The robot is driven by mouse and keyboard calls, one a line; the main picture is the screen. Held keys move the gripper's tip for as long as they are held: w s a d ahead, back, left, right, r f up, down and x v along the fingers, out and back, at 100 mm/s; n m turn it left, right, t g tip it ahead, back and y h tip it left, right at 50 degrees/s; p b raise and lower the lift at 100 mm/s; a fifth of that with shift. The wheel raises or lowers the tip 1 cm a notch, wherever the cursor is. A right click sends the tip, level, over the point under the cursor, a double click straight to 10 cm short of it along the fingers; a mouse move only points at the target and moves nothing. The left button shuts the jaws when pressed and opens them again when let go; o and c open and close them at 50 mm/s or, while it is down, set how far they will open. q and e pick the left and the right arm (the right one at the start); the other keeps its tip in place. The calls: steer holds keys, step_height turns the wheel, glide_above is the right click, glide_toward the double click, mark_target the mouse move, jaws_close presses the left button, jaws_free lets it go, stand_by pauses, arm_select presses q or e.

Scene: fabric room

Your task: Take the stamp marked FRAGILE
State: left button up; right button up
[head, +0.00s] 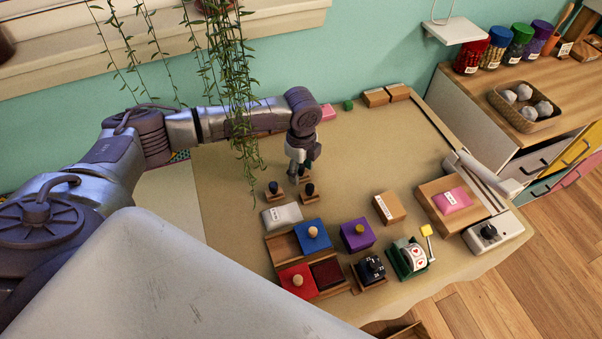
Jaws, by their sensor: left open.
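Several small stamps with dark handles and wooden bases stand on the cloth-covered table (330,145). One stamp (274,189) is at the left, another (309,193) is to its right, and a third sits just behind, partly hidden by my left gripper. My left gripper (304,170) points down over this group, its fingers open, close to the rear stamp. I cannot tell whether it touches it. No marking on the stamps is readable, so I cannot tell which says FRAGILE. My right gripper is not in view.
In front of the stamps are a grey labelled block (282,216), a blue box (313,236), a purple box (357,235) and a red box (297,281). A hanging plant (236,80) trails beside my left forearm.

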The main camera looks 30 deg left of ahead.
arm_select(q)
jaws_close()
steer(key=shift+s, duration=0.1)
